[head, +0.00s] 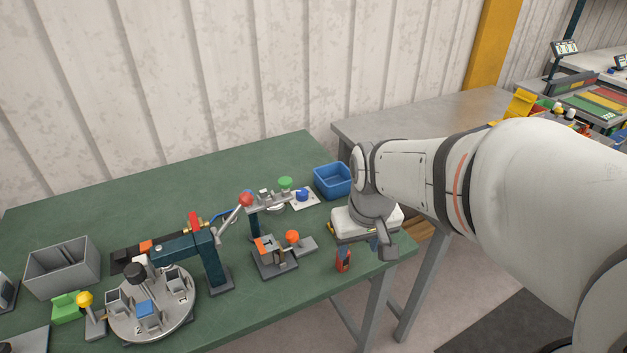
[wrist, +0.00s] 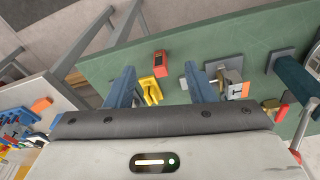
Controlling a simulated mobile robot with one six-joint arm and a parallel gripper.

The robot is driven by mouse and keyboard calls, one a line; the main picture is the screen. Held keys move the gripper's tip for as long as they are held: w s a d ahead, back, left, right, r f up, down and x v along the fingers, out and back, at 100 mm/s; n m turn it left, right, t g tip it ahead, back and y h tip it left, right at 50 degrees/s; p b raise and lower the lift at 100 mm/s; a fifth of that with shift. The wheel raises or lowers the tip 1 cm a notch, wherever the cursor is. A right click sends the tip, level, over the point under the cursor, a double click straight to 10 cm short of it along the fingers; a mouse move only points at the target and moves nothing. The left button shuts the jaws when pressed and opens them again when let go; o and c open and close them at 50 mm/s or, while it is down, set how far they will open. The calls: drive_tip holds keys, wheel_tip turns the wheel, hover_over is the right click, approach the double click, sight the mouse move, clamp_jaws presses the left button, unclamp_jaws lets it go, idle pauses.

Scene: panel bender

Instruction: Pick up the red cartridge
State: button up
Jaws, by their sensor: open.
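The red cartridge (head: 343,262) is a small red block with a dark face, near the front right edge of the green table. My gripper (head: 359,246) is open and points down above the table's right end, close beside the cartridge in the head view. The open gripper (wrist: 160,76) shows no object held. The exact height gap to the cartridge cannot be told.
A yellow pronged piece (wrist: 150,90) shows between the fingers, beside the cartridge. A grey fixture with an orange knob (head: 276,254) stands left of the cartridge. A blue bin (head: 332,181) sits behind. A teal press (head: 190,250) and round plate (head: 152,312) are further left.

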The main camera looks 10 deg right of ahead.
drive_tip(key=w+f+p, duration=0.1)
drive_tip(key=w+f, duration=0.1)
drive_tip(key=w, duration=0.1)
drive_tip(key=w+f+n+g, duration=0.1)
drive_tip(key=w+f, duration=0.1)
drive_tip(key=w, duration=0.1)
drive_tip(key=w+f+n+p, duration=0.1)
drive_tip(key=w+f, duration=0.1)
drive_tip(key=w, duration=0.1)
drive_tip(key=shift+w+f+g+p, duration=0.3)
drive_tip(key=shift+w+f+g, duration=0.05)
drive_tip(key=shift+f+g, duration=0.05)
drive_tip(key=shift+f+n, duration=0.3)
drive_tip(key=shift+f, duration=0.05)
drive_tip(key=f, duration=0.5)
drive_tip(key=s+f+p, duration=0.1)
drive_tip(key=f, duration=0.1)
drive_tip(key=shift+s+f, duration=0.1)
drive_tip(key=shift+f, duration=0.2)
drive_tip(key=c, duration=1)
drive_tip(key=shift+o, duration=0.2)
drive_tip(key=shift+r, duration=0.1)
